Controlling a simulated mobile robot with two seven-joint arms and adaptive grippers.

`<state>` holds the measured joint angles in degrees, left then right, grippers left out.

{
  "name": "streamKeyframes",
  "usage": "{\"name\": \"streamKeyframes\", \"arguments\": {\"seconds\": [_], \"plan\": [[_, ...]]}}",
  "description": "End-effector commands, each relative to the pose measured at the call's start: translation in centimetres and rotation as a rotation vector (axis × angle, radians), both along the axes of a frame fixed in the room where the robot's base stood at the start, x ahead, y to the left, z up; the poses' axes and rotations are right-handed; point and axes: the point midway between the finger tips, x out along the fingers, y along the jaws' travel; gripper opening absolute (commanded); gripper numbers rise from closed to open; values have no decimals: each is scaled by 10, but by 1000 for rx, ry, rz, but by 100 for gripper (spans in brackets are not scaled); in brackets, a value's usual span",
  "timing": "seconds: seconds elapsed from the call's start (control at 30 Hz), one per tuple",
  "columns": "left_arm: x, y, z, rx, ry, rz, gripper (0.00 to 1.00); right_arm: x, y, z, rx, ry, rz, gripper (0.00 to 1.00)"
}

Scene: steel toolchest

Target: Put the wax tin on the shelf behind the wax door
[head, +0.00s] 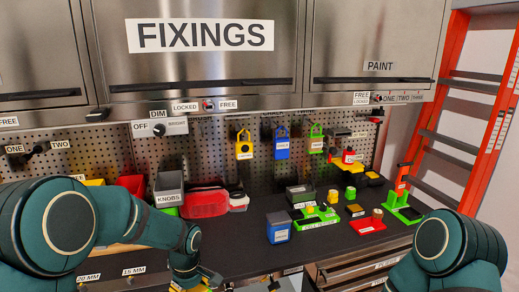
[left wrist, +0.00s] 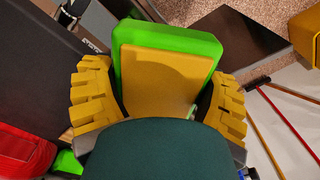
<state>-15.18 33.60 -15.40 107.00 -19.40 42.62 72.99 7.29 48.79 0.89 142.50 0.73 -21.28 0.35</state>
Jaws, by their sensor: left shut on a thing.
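My left gripper (left wrist: 158,92) has its yellow fingers shut on a green block with an ochre face (left wrist: 165,70). No label shows on this block, so I cannot tell whether it is the wax tin. In the head view my left gripper (head: 196,281) is at the bottom edge, mostly hidden by my arm. No door marked wax is readable. The steel doors in view are a fixings door (head: 200,65) and a paint door (head: 375,35), both shut. My right gripper is out of view; only my right arm shows.
The dark worktop (head: 235,250) holds a red case (head: 205,203), a grey knobs bin (head: 168,188), a blue box (head: 278,228) and a green tray (head: 315,218). Padlocks hang on the pegboard, including a yellow one (head: 244,150). An orange ladder (head: 460,110) stands at the right.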

Motion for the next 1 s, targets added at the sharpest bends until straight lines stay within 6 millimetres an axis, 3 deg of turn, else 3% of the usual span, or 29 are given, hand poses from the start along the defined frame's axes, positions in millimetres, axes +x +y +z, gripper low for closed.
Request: {"name": "streamKeyframes", "arguments": {"seconds": [0.3,0.5,0.7,1.0], "plan": [[-53,2,-39,-6,15,-588,33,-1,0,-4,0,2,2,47],[-77,2,-53,-15,16,-857,33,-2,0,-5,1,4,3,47],[-88,2,-58,-19,15,-973,33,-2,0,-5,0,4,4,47],[-86,4,-57,-20,15,-978,33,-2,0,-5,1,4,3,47]]}}
